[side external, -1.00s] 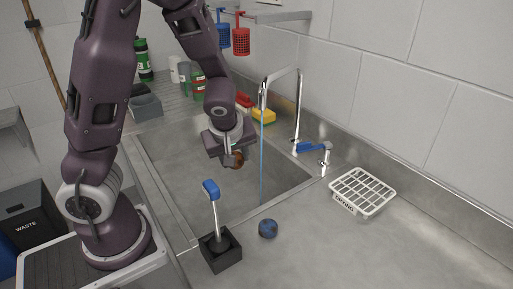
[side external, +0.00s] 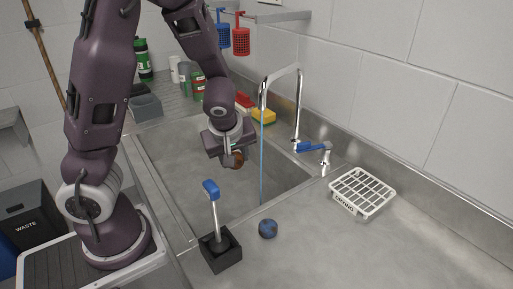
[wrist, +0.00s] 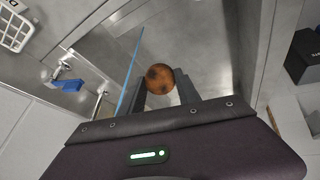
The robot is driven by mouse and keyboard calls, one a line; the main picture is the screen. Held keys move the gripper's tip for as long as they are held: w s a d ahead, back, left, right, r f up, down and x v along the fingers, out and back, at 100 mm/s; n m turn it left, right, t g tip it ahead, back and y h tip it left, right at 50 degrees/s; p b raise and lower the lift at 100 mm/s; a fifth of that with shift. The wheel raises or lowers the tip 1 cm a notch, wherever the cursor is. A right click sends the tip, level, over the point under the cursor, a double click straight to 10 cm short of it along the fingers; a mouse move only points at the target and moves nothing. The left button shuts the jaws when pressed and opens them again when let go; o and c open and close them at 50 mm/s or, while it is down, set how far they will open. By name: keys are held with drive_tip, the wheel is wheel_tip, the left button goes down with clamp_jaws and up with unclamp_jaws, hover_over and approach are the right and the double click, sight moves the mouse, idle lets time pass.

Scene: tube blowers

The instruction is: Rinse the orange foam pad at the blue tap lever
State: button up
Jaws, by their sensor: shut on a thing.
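My gripper (side external: 231,160) is over the sink basin, shut on a round orange foam pad with dark spots (wrist: 158,75). The pad also shows in the side external view (side external: 237,160), partly hidden by the fingers. The blue tap lever (side external: 309,147) is on the counter behind the sink, and it also shows in the wrist view (wrist: 68,85). A thin blue stream of water (side external: 262,165) falls from the arched tap spout (side external: 282,71). The stream is to the right of the pad and apart from it.
A white drying rack (side external: 362,191) stands right of the sink. A yellow sponge (side external: 263,116) lies behind the sink. The basin (side external: 185,165) is otherwise clear.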

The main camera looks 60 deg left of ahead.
drive_tip(key=s+d+r, duration=0.1)
drive_tip(key=s+r, duration=0.3)
drive_tip(key=s, duration=0.1)
idle(0.5)
drive_tip(key=shift+w, duration=0.1)
